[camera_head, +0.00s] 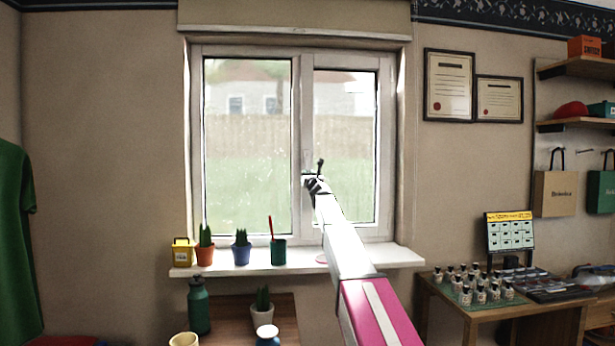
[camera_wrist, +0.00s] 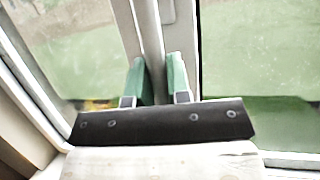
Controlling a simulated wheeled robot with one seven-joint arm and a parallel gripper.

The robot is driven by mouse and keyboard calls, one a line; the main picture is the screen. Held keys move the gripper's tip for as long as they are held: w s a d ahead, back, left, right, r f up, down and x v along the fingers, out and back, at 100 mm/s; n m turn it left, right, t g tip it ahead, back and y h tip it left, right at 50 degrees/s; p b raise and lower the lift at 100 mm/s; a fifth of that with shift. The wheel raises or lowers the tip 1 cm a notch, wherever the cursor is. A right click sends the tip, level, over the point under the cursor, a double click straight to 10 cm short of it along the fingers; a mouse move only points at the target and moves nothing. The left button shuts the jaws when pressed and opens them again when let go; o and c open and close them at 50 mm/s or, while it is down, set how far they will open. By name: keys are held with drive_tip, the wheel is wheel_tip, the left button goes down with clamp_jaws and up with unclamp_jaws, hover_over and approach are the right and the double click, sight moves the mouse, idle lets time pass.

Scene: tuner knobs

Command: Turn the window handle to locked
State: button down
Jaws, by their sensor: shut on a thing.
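The window (camera_head: 248,150) has two panes with a white frame, and its pale handle (camera_head: 308,158) sits on the middle post. My gripper (camera_head: 315,180) is at the handle's height, in front of the post, and covers part of it. In the wrist view, the green-padded fingers of my gripper (camera_wrist: 158,80) are shut on the handle (camera_wrist: 153,55), one finger on each side. The lower part of the handle is hidden behind the black gripper body. The handle's exact angle is hard to tell.
The white sill (camera_head: 400,256) below holds a yellow box (camera_head: 182,252), small potted plants (camera_head: 241,247) and a green cup (camera_head: 278,252). A table (camera_head: 450,305) with several small bottles stands at the right. The space before the panes is clear.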

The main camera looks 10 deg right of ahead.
drive_tip(key=c, duration=1.1)
unclamp_jaws()
drive_tip(key=v, duration=1)
drive_tip(key=shift+s+d+f, duration=0.1)
drive_tip(key=shift+s+f, duration=0.1)
drive_tip(key=shift+s, duration=0.15)
drive_tip(key=shift+s, duration=0.1)
